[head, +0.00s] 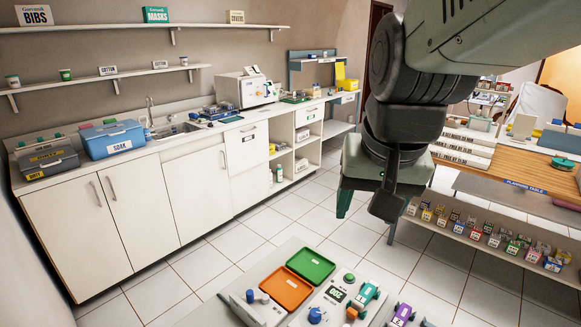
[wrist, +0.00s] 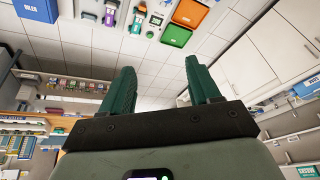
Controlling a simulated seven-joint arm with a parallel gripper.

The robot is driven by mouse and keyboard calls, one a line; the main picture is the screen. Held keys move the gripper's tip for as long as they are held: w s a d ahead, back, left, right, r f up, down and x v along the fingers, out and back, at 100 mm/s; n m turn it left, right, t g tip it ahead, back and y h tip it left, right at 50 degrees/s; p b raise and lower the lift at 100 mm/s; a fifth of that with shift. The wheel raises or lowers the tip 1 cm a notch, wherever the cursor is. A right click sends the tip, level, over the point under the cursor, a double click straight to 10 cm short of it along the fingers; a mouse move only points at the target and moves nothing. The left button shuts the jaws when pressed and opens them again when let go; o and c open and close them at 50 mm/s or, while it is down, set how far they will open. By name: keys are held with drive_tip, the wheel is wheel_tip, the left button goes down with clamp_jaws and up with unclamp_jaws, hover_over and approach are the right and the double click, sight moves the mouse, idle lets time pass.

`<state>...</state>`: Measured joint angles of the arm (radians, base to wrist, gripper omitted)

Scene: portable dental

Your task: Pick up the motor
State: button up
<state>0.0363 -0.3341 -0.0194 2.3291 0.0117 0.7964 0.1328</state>
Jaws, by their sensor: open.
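My gripper (head: 366,204) hangs open and empty above the floor, beyond and above the near cart in the head view. In the wrist view my gripper (wrist: 160,66) shows two green fingers spread apart with nothing between them. No part is clearly marked as the motor. On the cart stand a teal device (head: 368,293) and a purple device (head: 402,314), small and similar in shape; either may be the motor, I cannot tell. The teal device (wrist: 138,18) and purple device (wrist: 111,12) also show at the top of the wrist view, away from the fingers.
The cart (head: 296,243) carries an orange tray (head: 286,288), a green tray (head: 311,265) and a control box with display (head: 336,294). A white counter (head: 145,215) lines the left. A wooden table (head: 530,160) and a rack of small labelled boxes (head: 490,237) stand right. Floor between is clear.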

drive_tip(key=w+d+f+m+g, duration=0.2)
drive_tip(key=w+d+f+m, duration=0.15)
drive_tip(key=w+f, duration=0.5)
drive_tip(key=m+g, duration=0.2)
drive_tip(key=m, duration=0.1)
hover_over(365, 293)
wheel_tip(365, 293, down, 18)
drive_tip(key=f, duration=0.5)
drive_tip(key=shift+s+d+f, duration=0.2)
drive_tip(key=shift+s+f, duration=0.05)
drive_tip(key=shift+w+a+f, duration=0.1)
drive_tip(key=shift+f, duration=1.4)
drive_tip(key=shift+w+a+f, duration=0.1)
drive_tip(key=shift+f, duration=1.35)
clamp_jaws()
drive_tip(key=shift+r, duration=0.1)
